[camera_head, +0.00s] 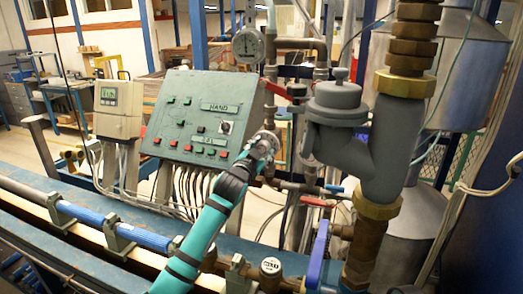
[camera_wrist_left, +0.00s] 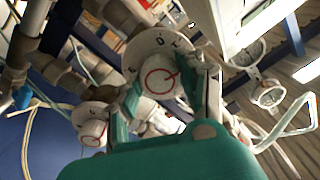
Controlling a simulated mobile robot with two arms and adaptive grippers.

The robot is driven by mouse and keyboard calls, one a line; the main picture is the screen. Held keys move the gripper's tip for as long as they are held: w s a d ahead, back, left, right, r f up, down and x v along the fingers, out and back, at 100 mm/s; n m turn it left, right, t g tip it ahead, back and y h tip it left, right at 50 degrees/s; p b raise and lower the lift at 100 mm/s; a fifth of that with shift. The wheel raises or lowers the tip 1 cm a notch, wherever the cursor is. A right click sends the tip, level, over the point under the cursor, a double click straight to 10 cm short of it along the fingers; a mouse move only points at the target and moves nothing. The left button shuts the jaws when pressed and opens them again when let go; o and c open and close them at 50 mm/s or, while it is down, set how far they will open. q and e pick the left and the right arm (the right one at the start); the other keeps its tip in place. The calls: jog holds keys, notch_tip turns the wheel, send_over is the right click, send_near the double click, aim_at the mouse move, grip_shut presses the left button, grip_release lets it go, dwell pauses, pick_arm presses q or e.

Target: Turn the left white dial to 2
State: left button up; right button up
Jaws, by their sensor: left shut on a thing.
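My left gripper (camera_head: 264,143) is beside the right edge of the green control panel, at the pipework. In the left wrist view its two fingers stand on either side of a white dial (camera_wrist_left: 158,78) and are shut on it. This dial has a red ring with a short red mark toward the upper right. A pale round plate (camera_wrist_left: 148,47) with dark characters lies behind it; I cannot read them all surely. A second white dial (camera_wrist_left: 93,129) with a red ring sits at the lower left, outside the fingers. In the head view the gripper hides the dials. My right gripper is not in view.
The green control panel (camera_head: 203,117) with buttons stands left of the gripper. A grey meter body (camera_head: 337,105) and thick pipe are close on the right. A round gauge (camera_head: 248,45) is above. Red (camera_head: 318,201) and blue (camera_head: 321,240) valve handles are below right.

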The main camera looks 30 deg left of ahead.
pick_arm(q)
jog(key=shift+f, duration=0.1)
dwell(0.3)
jog(key=o, duration=1.2)
jog(key=v, duration=1.2)
jog(key=shift+d, duration=0.1)
